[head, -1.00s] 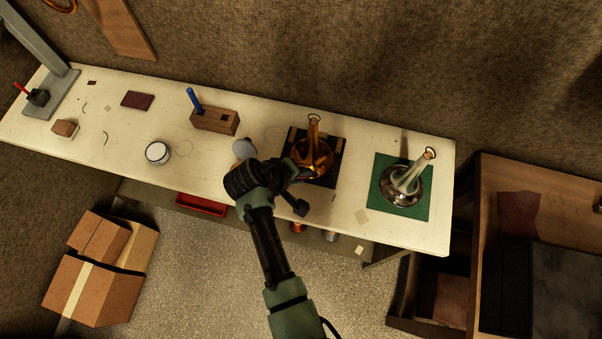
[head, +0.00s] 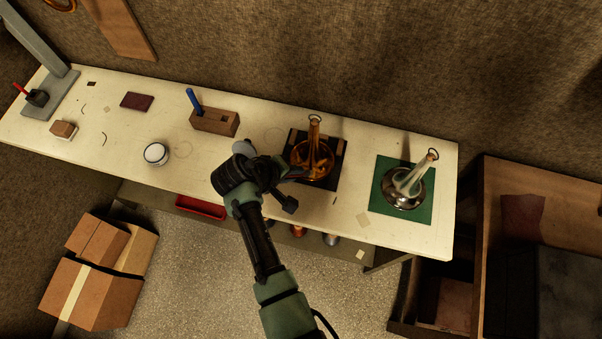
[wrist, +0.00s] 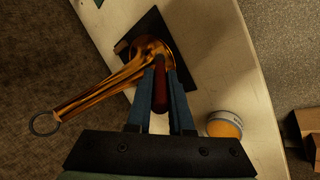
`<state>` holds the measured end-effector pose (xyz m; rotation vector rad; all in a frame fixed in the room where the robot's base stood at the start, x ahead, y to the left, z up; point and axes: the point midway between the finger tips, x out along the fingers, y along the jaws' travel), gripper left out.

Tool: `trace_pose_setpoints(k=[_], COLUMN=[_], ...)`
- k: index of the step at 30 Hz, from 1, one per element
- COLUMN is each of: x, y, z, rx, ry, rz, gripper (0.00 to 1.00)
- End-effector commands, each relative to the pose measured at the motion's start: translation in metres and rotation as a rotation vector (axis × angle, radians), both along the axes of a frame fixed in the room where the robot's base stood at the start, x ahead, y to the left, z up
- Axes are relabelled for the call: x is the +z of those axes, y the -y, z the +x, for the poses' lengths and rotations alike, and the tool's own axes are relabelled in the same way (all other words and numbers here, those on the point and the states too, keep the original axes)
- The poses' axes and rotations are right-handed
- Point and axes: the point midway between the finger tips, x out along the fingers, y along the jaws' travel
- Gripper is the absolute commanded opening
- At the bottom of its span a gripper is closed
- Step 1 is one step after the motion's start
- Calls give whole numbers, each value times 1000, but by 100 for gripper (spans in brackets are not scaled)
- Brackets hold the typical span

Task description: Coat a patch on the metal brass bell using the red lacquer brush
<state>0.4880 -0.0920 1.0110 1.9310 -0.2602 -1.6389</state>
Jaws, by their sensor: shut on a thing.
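The amber-coloured brass bell (head: 313,158) lies flare down on a black mat (head: 338,170), its neck and ring pointing to the back. In the wrist view the bell (wrist: 125,75) spreads out at the fingertips, its neck running to the lower left. My gripper (wrist: 164,80) is shut on the red lacquer brush (wrist: 160,92), which lies between the blue fingers. The brush's tip end overlaps the bell's flare; I cannot tell whether it touches. In the head view my gripper (head: 297,173) is at the bell's front left, and the brush is hard to make out.
A silvery bell (head: 405,190) stands on a green mat (head: 382,208) to the right. A round tin (head: 156,153) is on the bench to the left; the wrist view shows a tin (wrist: 225,127) with an amber top. A wooden block (head: 215,121) holds a blue-handled tool.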

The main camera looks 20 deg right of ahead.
Motion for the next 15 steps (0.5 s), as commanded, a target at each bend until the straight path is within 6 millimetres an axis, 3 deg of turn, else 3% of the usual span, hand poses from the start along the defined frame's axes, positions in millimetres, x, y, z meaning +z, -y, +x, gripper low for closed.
trace_pose_setpoints(k=[15], x=[0], y=[-27], z=[17], rx=[4], ry=[0], rz=[0], gripper=[0])
